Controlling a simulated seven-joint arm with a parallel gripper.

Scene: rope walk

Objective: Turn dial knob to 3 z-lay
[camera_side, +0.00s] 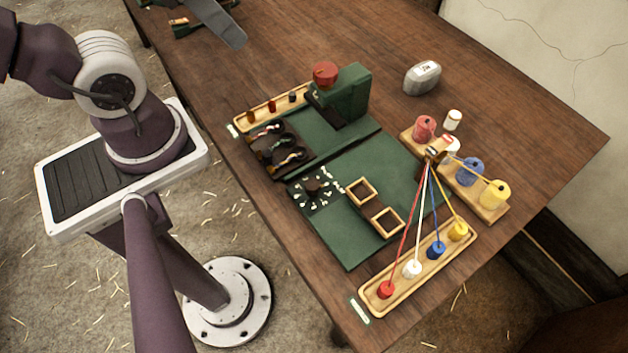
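The dial (315,188) is a dark square plate on the green board, with pale marks in a ring around a dark brown knob (313,186) at its centre. The marks are too small to read, and I cannot tell which one the knob points to. My arm leaves the picture at the upper left.
Two wooden frames (374,207) sit right of the dial. A dark tray (279,150) and a green block with a red knob (325,74) stand behind it. Coloured strands rise from a wooden tray (418,262) at right. A grey stone (422,78) lies farther back.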

